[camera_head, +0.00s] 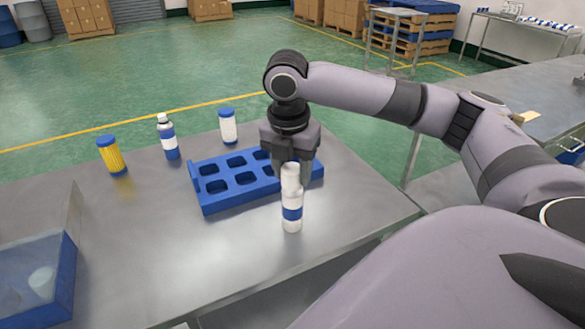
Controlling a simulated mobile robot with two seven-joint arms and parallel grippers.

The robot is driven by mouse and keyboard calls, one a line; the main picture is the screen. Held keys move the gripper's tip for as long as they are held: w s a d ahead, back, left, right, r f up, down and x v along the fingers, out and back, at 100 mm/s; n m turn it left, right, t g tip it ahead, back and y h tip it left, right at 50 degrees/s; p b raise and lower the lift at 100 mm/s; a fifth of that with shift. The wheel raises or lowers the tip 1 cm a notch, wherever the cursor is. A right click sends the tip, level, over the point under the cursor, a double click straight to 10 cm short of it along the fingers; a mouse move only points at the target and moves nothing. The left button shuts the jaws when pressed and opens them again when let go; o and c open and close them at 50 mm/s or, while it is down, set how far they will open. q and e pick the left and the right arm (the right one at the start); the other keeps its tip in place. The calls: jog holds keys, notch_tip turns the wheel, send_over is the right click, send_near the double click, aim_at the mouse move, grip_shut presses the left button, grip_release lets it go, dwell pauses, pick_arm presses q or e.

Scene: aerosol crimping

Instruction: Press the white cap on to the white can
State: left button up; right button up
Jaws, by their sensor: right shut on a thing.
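The white can (292,212) with a blue band stands upright on the metal table, in front of the blue rack. The white cap (291,179) is at the top of the can, in line with it. I cannot tell whether the cap is fully seated or only resting there. My right gripper (292,168) points straight down over the can and is shut on the white cap. Its fingers hide part of the cap's upper side. My left gripper is not in view.
The blue rack (211,207) with empty square pockets lies just behind the can. Further back stand a blue-banded white bottle (167,139), a blue-lidded white jar (228,127) and a yellow jar (112,156). A blue bin (62,283) is at front left. The table's front middle is clear.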

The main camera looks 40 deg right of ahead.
aim_at(293, 168)
jog(key=o, duration=1.5)
jog(key=shift+o, duration=0.2)
jog(key=shift+r, duration=3.55)
grip_shut()
